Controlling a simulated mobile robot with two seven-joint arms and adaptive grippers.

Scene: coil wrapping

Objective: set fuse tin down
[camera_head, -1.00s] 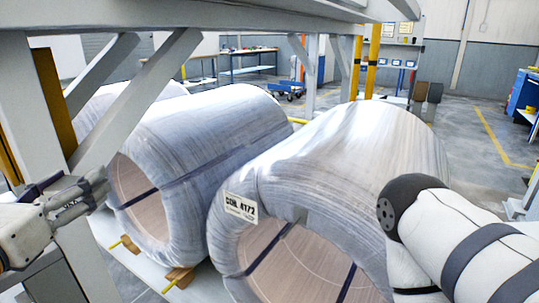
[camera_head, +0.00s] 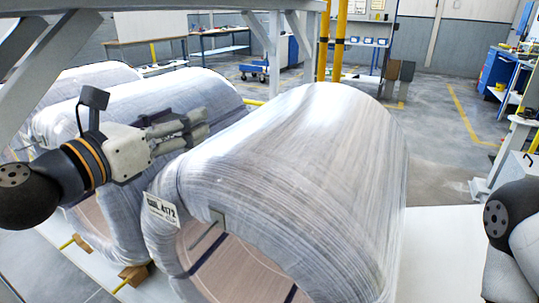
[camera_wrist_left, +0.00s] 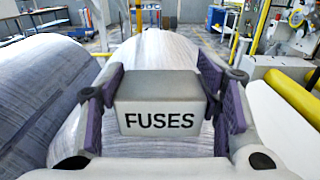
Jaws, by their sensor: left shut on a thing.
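The fuse tin (camera_wrist_left: 160,88) is a grey box marked "FUSES", seen in the left wrist view. It sits between the purple pads of my left gripper (camera_head: 200,122), which is shut on it. In the head view this gripper points right, above the near coils, and I cannot make out the tin clearly there. Below the tin in the wrist view are the wrapped coils. My right arm shows at the lower right of the head view, but its gripper is out of the picture.
A large wrapped coil (camera_head: 330,150) with a label (camera_head: 161,209) fills the middle. Another wrapped coil (camera_head: 160,92) lies to its left. Yellow posts (camera_head: 331,45) stand behind. A small round-topped stand (camera_head: 520,121) is at the right. Grey floor is open at the back right.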

